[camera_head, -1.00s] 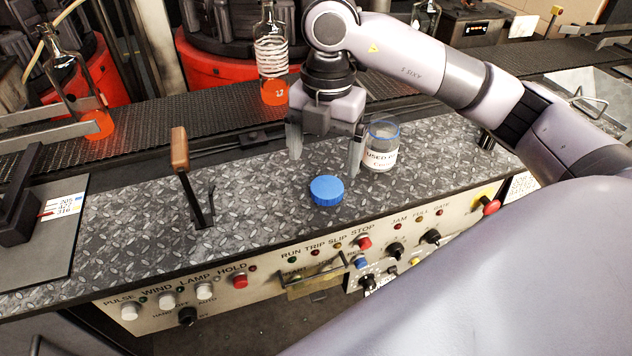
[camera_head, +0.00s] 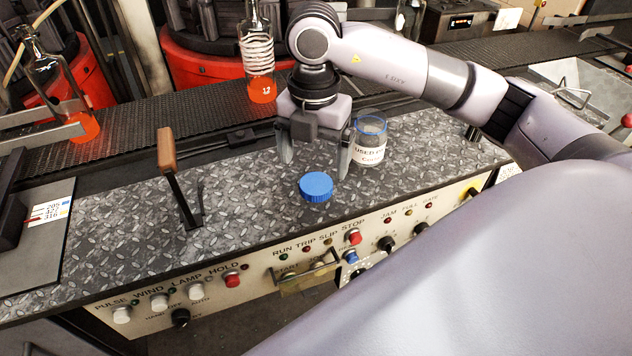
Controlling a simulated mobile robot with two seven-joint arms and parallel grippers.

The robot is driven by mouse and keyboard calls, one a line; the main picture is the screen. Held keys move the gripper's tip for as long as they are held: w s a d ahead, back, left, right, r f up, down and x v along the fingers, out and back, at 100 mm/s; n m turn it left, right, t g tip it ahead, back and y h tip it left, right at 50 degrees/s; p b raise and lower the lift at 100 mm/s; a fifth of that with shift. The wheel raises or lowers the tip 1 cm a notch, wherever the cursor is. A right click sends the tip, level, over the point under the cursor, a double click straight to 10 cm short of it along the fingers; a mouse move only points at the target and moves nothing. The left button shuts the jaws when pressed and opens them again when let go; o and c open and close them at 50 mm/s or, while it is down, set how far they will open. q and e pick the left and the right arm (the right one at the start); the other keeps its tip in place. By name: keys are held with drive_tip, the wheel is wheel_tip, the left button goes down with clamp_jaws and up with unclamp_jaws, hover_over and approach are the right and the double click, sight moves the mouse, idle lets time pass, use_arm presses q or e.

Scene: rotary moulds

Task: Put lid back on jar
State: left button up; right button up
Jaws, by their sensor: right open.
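The blue lid (camera_head: 316,187) lies flat on the diamond-plate top, near its front edge. The clear glass jar (camera_head: 369,147) stands upright and open behind and to the right of the lid, with a blue rim and a white label. My right gripper (camera_head: 314,168) is open and empty, fingers pointing down, above and slightly behind the lid. Its right finger overlaps the jar's left side in the picture; I cannot tell whether they touch. My left gripper is not in view.
A lever with a wooden handle (camera_head: 167,150) stands upright left of the lid. A control panel (camera_head: 230,285) with several knobs and buttons runs along the front. Bottles with orange bases (camera_head: 262,88) stand by the dark conveyor (camera_head: 180,105) behind. The plate between lever and lid is clear.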

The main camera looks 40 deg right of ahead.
sight(316, 183)
wheel_tip(316, 183, down, 5)
drive_tip(key=shift+s+d+r+p, duration=0.1)
drive_tip(key=shift+s+p, duration=0.05)
drive_tip(key=shift+p, duration=0.15)
drive_tip(key=c, duration=1.1)
